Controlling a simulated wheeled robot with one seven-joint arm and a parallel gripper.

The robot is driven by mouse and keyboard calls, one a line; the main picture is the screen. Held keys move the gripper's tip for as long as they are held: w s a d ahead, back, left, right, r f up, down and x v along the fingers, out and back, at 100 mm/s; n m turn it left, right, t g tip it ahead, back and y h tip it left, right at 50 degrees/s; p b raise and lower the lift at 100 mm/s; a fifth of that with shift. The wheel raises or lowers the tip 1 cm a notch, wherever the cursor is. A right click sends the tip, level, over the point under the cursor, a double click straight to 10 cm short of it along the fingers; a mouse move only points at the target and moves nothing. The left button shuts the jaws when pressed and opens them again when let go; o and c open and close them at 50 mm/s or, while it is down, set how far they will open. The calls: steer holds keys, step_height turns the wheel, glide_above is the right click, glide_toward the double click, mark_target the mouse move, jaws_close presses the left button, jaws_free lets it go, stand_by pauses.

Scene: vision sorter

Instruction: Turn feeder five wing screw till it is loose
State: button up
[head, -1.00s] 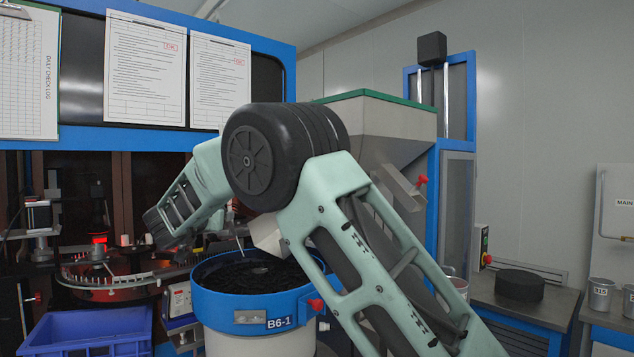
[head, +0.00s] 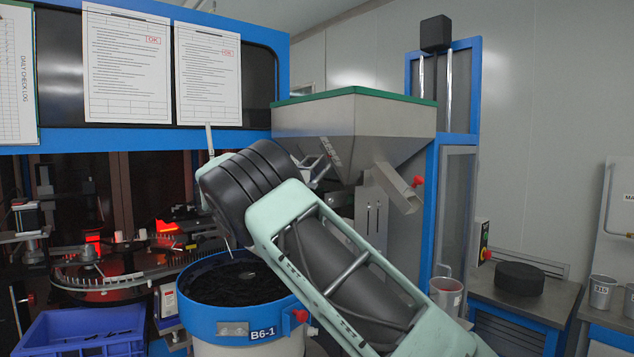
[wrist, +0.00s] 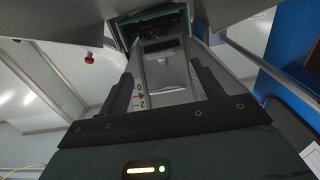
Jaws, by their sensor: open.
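No thing in view carries a readable "five" label, so I cannot tell for sure which screw is the feeder five wing screw. A red knob (head: 417,181) sits beside the chute under the grey hopper (head: 360,118). Another red knob (head: 300,315) is on the rim of the blue bowl marked B6-1 (head: 262,331). In the wrist view, a red knob (wrist: 89,57) shows at upper left, apart from my gripper. My gripper (wrist: 167,78) is open, its dark fingers apart with a grey metal plate (wrist: 165,62) seen beyond them. In the head view my gripper is mostly hidden behind my arm.
A small scale (wrist: 140,95) with numbers shows beside the left finger. The hopper's grey sides and a blue frame post (head: 430,215) stand close to my arm. A blue crate (head: 80,330) is at lower left. A steel bench (head: 555,305) is at right.

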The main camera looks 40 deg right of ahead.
mark_target(317, 183)
steer(key=d+p, duration=0.1)
steer(key=d, duration=0.2)
steer(key=d+p, duration=0.1)
steer(key=d, duration=0.2)
steer(key=d+p, duration=0.1)
steer(key=d, duration=0.3)
steer(key=shift+s, duration=0.3)
steer(key=c, duration=1)
